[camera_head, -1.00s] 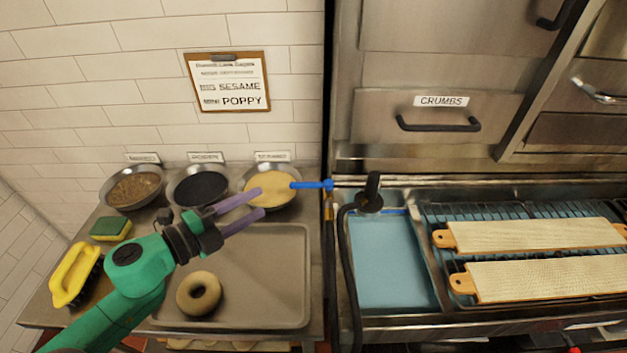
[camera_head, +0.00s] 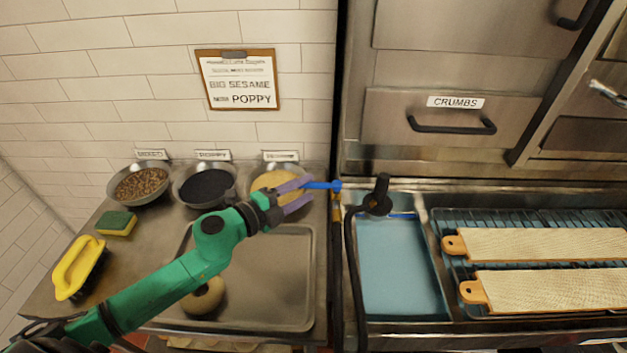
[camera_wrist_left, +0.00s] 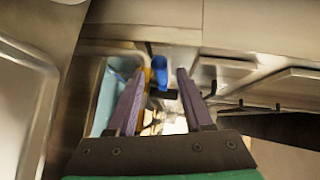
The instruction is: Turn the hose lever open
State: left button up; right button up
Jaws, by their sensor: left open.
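The blue hose lever (camera_head: 324,186) sticks out to the left from the pipe beside the blue water basin (camera_head: 396,265). My left gripper (camera_head: 308,193) is open, with its purple fingers close to the lever's left end. In the left wrist view the lever (camera_wrist_left: 160,72) lies between the two open fingers (camera_wrist_left: 158,85), towards their tips. I cannot tell whether either finger touches it. The black hose (camera_head: 352,270) hangs down from its black nozzle (camera_head: 378,195) to the right of the lever. My right gripper is not in view.
Bowls of mixed topping (camera_head: 140,184), poppy (camera_head: 206,188) and sesame (camera_head: 268,181) stand along the wall. A bagel (camera_head: 205,297) lies on the metal tray (camera_head: 283,270), partly behind my left arm. Boards (camera_head: 545,243) rest on a rack at the right.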

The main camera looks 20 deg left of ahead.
aim_at(313, 186)
pick_arm(q)
jog(key=x, duration=0.3)
jog(key=shift+w+d+p, duration=0.2)
jog(key=shift+w+p, duration=0.05)
jog(key=shift+p, duration=0.1)
jog(key=shift+s, duration=0.1)
grip_shut()
dwell(1.0)
